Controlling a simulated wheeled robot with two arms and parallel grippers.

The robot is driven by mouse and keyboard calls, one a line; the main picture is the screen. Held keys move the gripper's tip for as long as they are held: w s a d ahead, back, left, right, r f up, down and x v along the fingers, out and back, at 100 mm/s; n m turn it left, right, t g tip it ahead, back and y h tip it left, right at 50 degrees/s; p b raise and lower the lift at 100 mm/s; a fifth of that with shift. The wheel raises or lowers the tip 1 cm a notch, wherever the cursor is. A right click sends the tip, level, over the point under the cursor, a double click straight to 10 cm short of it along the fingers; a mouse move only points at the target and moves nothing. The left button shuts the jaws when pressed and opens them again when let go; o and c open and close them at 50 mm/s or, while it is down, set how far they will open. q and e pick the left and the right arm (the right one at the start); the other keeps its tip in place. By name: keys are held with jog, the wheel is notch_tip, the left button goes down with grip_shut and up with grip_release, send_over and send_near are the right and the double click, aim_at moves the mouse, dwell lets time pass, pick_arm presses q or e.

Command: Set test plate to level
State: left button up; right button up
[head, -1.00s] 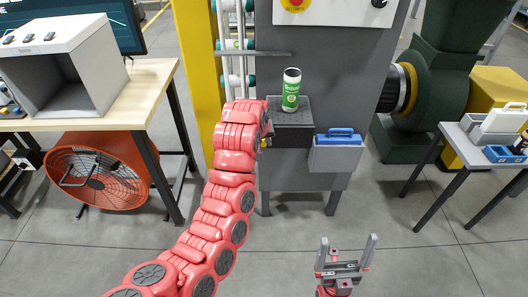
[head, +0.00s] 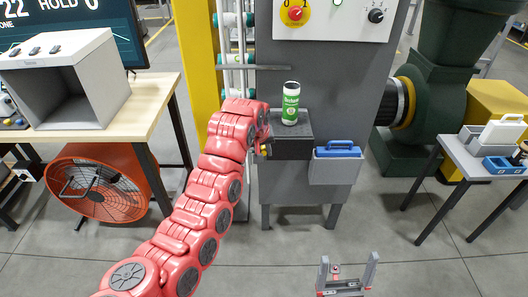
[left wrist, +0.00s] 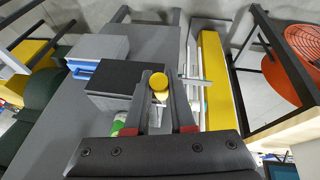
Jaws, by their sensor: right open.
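A dark block with a flat plate on top (head: 291,132) juts from the grey machine; I take this as the test plate. A green and white can (head: 290,104) stands upright on it. A yellow knob (head: 264,151) sits at the block's left side; it also shows in the left wrist view (left wrist: 159,82). My left gripper (left wrist: 160,76) has its fingertips on both sides of the knob, seemingly touching it. The arm partly hides this in the head view. My right gripper (head: 347,257) is open and empty, low in front of the machine.
A grey holder with a blue-handled item (head: 338,149) hangs right of the block. The control panel (head: 333,17) is above. A wooden table (head: 152,98) stands left, above an orange fan (head: 98,185). A small grey table (head: 460,155) stands right. Floor in front is clear.

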pick_arm(q)
jog(key=o, duration=0.5)
jog(key=shift+w+r, duration=0.2)
jog(key=shift+r, duration=0.1)
jog(key=shift+c, duration=0.2)
jog(key=shift+f, duration=0.1)
jog(key=shift+s, duration=0.1)
jog(key=shift+s+r, duration=0.15)
jog(key=shift+r, duration=0.15)
jog(key=b+v, duration=0.2)
jog(key=v, duration=0.3)
jog(key=shift+r, duration=0.15)
jog(key=p+v, duration=0.1)
jog(key=v, duration=1)
jog(key=shift+r+p, duration=0.15)
jog(key=shift+p, duration=0.2)
jog(key=shift+a, duration=0.1)
